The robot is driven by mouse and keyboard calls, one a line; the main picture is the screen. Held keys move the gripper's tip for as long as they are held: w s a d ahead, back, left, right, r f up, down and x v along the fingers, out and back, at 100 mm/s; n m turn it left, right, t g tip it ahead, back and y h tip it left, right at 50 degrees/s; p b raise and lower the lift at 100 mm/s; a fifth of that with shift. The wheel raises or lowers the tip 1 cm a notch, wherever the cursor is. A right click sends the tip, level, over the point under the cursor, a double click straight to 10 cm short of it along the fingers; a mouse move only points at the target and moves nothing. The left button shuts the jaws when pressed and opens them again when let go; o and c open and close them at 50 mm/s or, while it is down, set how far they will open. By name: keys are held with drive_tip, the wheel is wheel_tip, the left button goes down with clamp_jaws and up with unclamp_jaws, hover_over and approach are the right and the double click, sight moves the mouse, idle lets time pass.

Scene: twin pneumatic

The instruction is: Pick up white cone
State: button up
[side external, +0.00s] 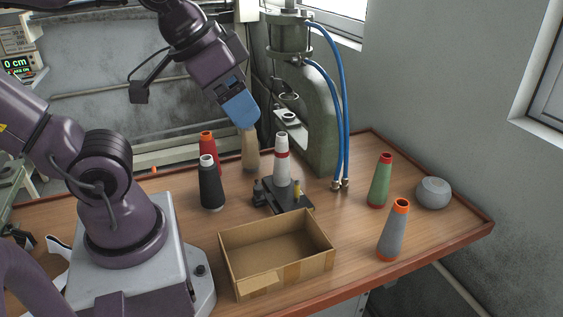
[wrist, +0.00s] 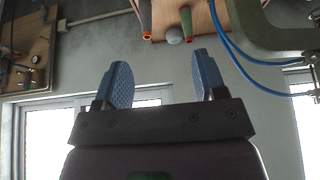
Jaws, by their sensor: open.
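The white cone (side external: 283,167) has a red band near its upper part. It stands upright on a small dark stand (side external: 283,196) in the middle of the table in the side view. My gripper (side external: 244,118) is above and to the left of the cone in that view, apart from it. In the wrist view my two blue fingers (wrist: 163,82) are spread apart with nothing between them. The white cone cannot be made out in the wrist view.
An open cardboard box (side external: 280,284) stands in front of the cone. A black cone (side external: 211,184), a red cone (side external: 208,150) and a tan cone (side external: 250,150) stand left. A green cone (side external: 381,181), grey cone (side external: 393,232) and grey ball (side external: 433,193) are right. A press (side external: 322,130) with blue hoses rises behind.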

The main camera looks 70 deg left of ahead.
drive_tip(key=w+d+f+n+g+h, duration=0.2)
drive_tip(key=w+d+f+g, duration=0.15)
drive_tip(key=w+f, duration=0.65)
drive_tip(key=w+a+f+n+t+y, duration=0.1)
drive_tip(key=a+f+n+y, duration=0.1)
drive_tip(key=f, duration=0.2)
drive_tip(key=w+a+f+n+t+y, duration=0.1)
drive_tip(key=w+a+f+n+y, duration=0.1)
drive_tip(key=f, duration=0.3)
drive_tip(key=w+a+f+n+t+y, duration=0.1)
drive_tip(key=w+a+f+n+y, duration=0.1)
drive_tip(key=a+f+n, duration=0.2)
drive_tip(key=shift+w+a+f, duration=0.25)
drive_tip(key=shift+f, duration=0.4)
drive_tip(key=a+n+y, duration=0.1)
drive_tip(key=a+y, duration=0.2)
drive_tip(key=a, duration=0.1)
drive_tip(key=n+y, duration=0.3)
drive_tip(key=y, duration=0.3)
approach(284, 143)
drive_tip(key=shift+g, duration=0.25)
drive_tip(key=x, duration=0.8)
drive_tip(key=shift+w, duration=0.2)
drive_tip(key=x, duration=0.5)
drive_tip(key=shift+s+a+r, duration=0.15)
drive_tip(key=shift+a+r, duration=0.05)
drive_tip(key=shift+a, duration=0.05)
